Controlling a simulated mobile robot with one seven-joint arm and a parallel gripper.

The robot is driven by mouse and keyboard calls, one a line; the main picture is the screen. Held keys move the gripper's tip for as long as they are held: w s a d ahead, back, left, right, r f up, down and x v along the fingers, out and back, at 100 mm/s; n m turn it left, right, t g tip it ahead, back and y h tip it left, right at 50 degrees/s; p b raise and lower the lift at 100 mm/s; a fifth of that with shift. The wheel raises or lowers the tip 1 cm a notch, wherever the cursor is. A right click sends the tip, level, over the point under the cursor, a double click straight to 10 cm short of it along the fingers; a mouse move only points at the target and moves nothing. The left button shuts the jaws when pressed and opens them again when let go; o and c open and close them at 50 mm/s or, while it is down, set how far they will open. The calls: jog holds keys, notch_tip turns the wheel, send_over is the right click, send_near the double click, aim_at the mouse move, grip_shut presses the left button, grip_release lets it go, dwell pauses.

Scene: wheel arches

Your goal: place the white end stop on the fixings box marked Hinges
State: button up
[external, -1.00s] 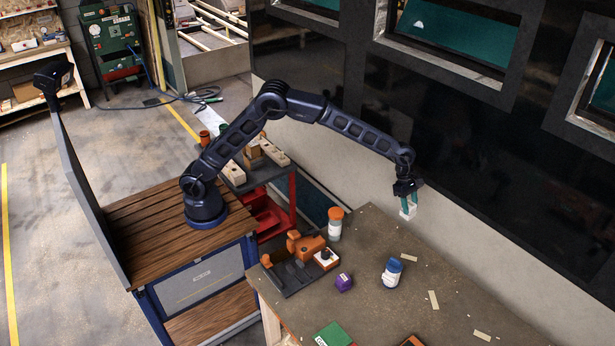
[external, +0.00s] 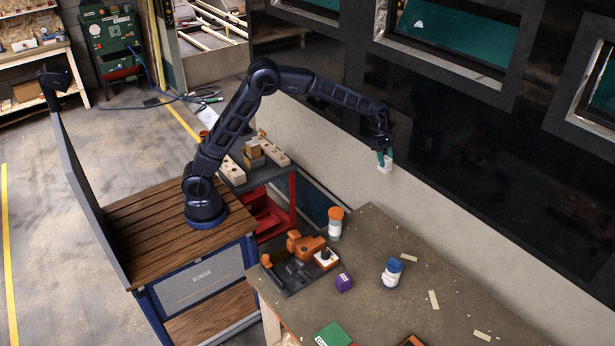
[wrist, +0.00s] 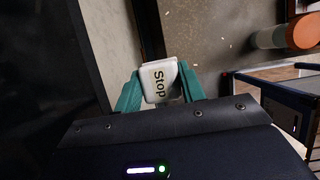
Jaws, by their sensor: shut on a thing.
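My gripper (external: 384,157) is shut on the white end stop (external: 386,167) and holds it in the air, high above the far end of the workbench. A green box (external: 332,335) and an orange box (external: 411,341) lie at the near edge of the bench, both cut off by the frame. I cannot read the word Hinges on either.
The workbench (external: 460,300) holds an orange-lidded jar (external: 335,223), a blue-capped bottle (external: 392,273), a purple block (external: 344,282) and an orange-and-grey tool (external: 303,262). A dark panelled wall stands behind my gripper. The bench's right part is mostly clear, with small scraps.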

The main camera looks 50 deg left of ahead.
jog(key=a+r, duration=0.2)
jog(key=a, duration=1.8)
jog(key=a+r, duration=0.2)
jog(key=a, duration=1.8)
send_over(253, 143)
notch_tip(253, 143, down, 17)
jog(key=shift+s+f, duration=0.1)
jog(key=shift+s, duration=0.05)
jog(key=o, duration=0.6)
jog(key=shift+f, duration=0.15)
jog(key=shift+c, duration=0.2)
jog(key=o, duration=0.4)
